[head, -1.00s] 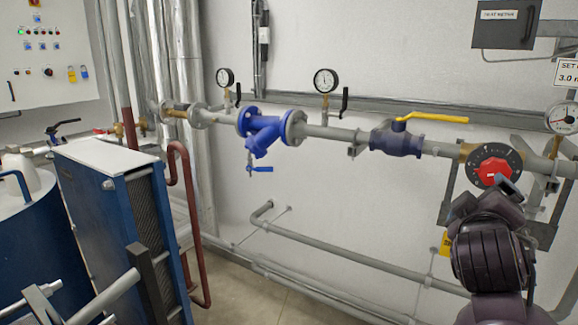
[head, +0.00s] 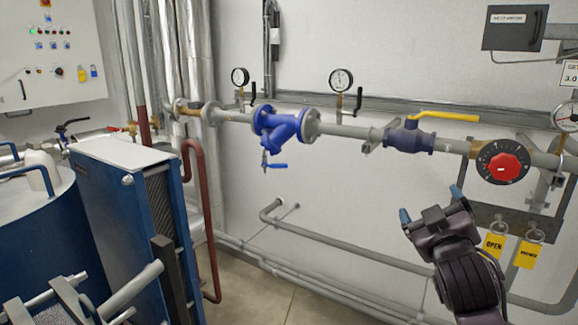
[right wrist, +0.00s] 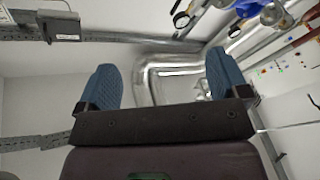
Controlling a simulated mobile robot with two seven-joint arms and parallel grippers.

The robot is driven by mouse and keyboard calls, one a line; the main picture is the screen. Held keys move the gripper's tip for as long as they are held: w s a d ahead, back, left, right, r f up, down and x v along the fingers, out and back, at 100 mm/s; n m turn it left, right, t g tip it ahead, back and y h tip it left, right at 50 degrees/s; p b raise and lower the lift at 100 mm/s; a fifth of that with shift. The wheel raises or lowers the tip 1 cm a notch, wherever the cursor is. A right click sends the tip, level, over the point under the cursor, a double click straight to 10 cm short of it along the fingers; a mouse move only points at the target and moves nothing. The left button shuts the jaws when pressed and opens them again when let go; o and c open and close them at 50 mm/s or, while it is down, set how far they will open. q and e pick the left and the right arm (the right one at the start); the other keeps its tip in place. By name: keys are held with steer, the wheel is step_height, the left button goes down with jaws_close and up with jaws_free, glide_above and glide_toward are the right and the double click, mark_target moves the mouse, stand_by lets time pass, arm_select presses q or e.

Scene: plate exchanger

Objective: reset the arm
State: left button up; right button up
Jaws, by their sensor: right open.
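My right gripper (head: 430,207) is in the lower right of the head view, below the pipe and to the left of the red dial knob (head: 502,168). Its two blue-tipped fingers are apart with nothing between them. In the right wrist view the open fingers (right wrist: 164,85) stand wide apart, with wall and silver pipes behind. The gripper appears clear of the pipe and the dial. My left gripper is not clearly seen; only arm-like grey parts show at the lower left of the head view.
A grey pipe carries a blue strainer (head: 283,125), a valve with a yellow lever (head: 443,117) and two gauges. Yellow tags (head: 494,245) hang right of my gripper. A blue plate exchanger (head: 130,225) stands at the left. The wall below the pipe has free room.

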steer(key=s+f+m+g+y, duration=0.15)
steer(key=s+f, duration=0.25)
steer(key=f, duration=1)
steer(key=s+f+m+g+y, duration=0.15)
steer(key=s+f, duration=0.25)
steer(key=f, duration=0.9)
steer(key=s+d+f+m+g+b, duration=0.1)
steer(key=s+f+g, duration=0.4)
steer(key=s+f, duration=1.2)
steer(key=shift+s+d+m, duration=0.15)
steer(key=shift+d+m, duration=0.15)
steer(key=shift+d, duration=0.1)
steer(key=shift+c, duration=0.4)
